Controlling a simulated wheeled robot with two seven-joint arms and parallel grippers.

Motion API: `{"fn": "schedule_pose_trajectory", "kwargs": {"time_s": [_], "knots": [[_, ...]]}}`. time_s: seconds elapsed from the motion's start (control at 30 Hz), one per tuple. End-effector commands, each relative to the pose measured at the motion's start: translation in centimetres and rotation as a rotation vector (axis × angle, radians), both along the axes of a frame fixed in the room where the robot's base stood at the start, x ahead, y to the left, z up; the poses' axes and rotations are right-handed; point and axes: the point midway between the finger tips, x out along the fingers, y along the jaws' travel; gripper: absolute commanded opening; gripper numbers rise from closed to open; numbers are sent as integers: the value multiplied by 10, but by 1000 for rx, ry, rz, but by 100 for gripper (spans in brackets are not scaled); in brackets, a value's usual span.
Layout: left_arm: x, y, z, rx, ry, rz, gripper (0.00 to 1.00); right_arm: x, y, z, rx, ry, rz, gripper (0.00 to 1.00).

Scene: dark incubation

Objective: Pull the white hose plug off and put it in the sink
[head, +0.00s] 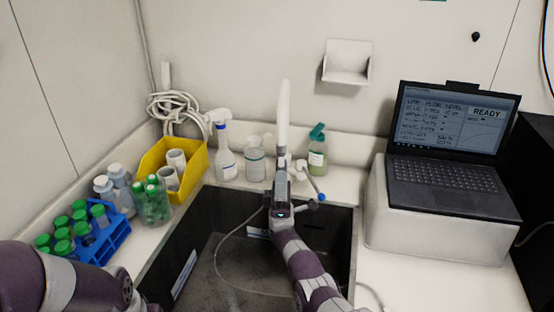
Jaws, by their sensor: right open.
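My right gripper (281,168) is open at the back edge of the sink, in front of the tap. A tall white upright piece (284,112) rises directly behind its fingertips; I cannot tell whether they touch it. The white hose plug is not clearly made out; the gripper may hide it. The dark sink (335,222) lies below, with a thin pale hose (228,255) looping down into it from near the gripper. My left arm shows at the lower left, but its gripper is out of the picture.
A yellow bin (190,184), bottles and a blue rack (114,236) of green-capped tubes crowd the left counter. A spray bottle (226,155) and a green bottle (317,158) stand behind the sink. A laptop (450,180) on a white box is at right.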

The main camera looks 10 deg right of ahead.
Motion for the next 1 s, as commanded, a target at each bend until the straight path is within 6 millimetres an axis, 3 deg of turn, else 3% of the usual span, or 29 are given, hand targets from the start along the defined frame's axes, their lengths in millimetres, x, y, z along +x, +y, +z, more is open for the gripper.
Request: {"fn": "schedule_pose_trajectory", "kwargs": {"time_s": [0.47, 0.8, 1.0], "knots": [[0, 0, -3, 0, 0, 0, 85, -3, -3, -5, 8, -13, -20, 42], [0, 0, 32, 0, 0, 0, 85, -3, -3, 30, 8, -13, -19, 42], [0, 0, 38, 0, 0, 0, 85, -3, -3, 38, 8, -13, -19, 42]]}}
